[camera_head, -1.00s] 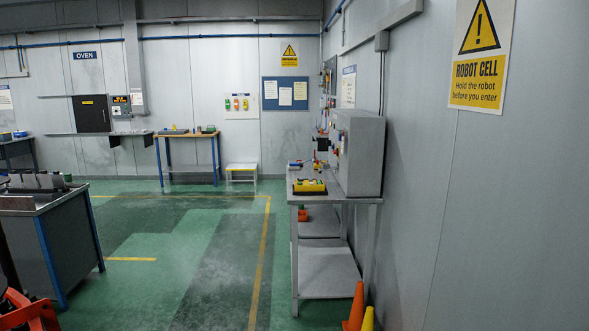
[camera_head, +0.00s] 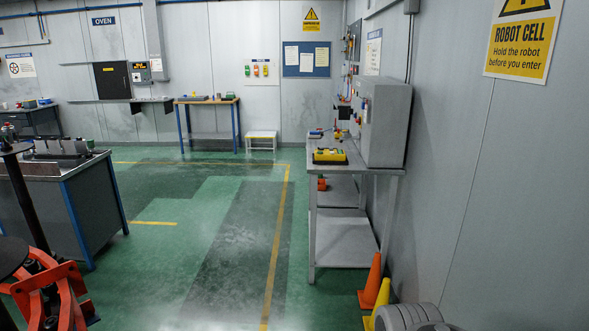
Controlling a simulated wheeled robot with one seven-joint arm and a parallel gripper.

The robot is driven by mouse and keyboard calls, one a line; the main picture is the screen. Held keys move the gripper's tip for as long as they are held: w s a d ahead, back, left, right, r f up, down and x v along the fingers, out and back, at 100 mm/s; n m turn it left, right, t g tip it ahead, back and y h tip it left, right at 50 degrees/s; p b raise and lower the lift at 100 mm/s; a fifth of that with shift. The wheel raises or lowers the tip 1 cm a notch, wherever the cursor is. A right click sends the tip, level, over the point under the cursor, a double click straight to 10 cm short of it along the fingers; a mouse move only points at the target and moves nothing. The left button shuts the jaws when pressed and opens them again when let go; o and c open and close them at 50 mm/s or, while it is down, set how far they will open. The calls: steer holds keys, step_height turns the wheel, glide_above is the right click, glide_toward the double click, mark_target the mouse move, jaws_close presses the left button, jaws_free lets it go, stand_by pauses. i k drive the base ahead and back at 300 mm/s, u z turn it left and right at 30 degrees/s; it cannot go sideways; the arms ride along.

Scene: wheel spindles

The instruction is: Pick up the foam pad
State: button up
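I cannot pick out the foam pad in this view. My gripper is not in view. A yellow item with dark and red parts (camera_head: 329,156) lies on the near end of the grey metal table (camera_head: 362,171) by the right wall; its make-up is too small to tell. Other small coloured items on that table are also too small to name.
A workbench (camera_head: 96,206) carries metal parts at left. An orange mechanism (camera_head: 50,293) and dark round-topped stands are close at lower left. An orange cone (camera_head: 371,282), a yellow cone and a grey rounded shape (camera_head: 408,318) are at lower right. Green floor between is clear.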

mark_target(313, 134)
steer(key=u, duration=0.25)
steer(key=i, duration=2.15)
steer(key=u, duration=0.3)
steer(key=i, duration=2.6)
steer(key=z, duration=0.3)
steer(key=i, duration=1.35)
steer(key=z, duration=0.15)
